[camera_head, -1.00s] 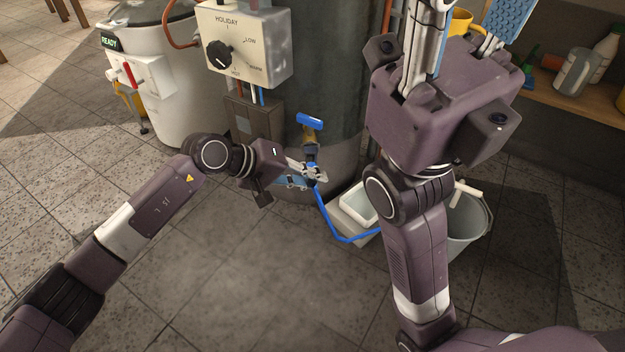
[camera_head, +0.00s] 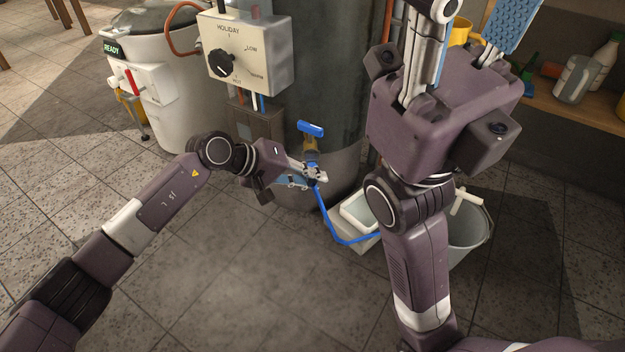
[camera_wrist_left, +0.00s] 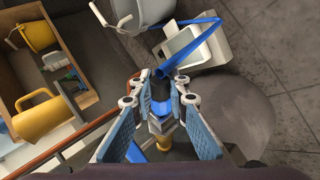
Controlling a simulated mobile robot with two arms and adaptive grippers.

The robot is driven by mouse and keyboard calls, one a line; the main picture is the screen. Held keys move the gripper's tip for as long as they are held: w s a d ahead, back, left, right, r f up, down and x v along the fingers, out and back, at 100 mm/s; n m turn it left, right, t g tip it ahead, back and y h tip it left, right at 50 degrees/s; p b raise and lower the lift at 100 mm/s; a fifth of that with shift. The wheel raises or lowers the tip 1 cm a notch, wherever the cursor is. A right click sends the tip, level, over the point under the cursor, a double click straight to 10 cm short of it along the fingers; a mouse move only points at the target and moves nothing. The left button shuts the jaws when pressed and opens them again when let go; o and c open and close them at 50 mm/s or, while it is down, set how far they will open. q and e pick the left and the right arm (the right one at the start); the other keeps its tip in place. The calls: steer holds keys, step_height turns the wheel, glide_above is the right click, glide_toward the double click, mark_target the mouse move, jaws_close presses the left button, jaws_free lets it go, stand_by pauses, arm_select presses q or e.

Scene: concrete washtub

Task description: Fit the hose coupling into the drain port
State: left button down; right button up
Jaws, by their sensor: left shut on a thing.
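My left gripper (camera_head: 314,174) is shut on the hose coupling, just below the brass drain valve (camera_head: 310,143) with its blue lever (camera_head: 311,130) on the dark round tank. The fingers hide most of the coupling. A blue hose (camera_head: 328,215) runs from it down to the right. In the left wrist view the gripper (camera_wrist_left: 161,90) closes around the coupling (camera_wrist_left: 160,108), with brass (camera_wrist_left: 163,143) just beyond. I cannot tell whether the coupling is touching or seated in the port. My right gripper (camera_head: 465,15) points up, fingers wide apart and empty, tips cut off.
A grey-white basin (camera_head: 356,222) and a bucket (camera_head: 468,235) stand on the floor to the right of the hose. A control box (camera_head: 245,50) hangs above the left gripper. A wooden shelf (camera_head: 562,108) with bottles is at right. The floor in front is clear.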

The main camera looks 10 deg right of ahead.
arm_select(q)
steer(key=shift+w, duration=0.15)
steer(key=c, duration=1.8)
jaws_free()
steer(key=v, duration=1.2)
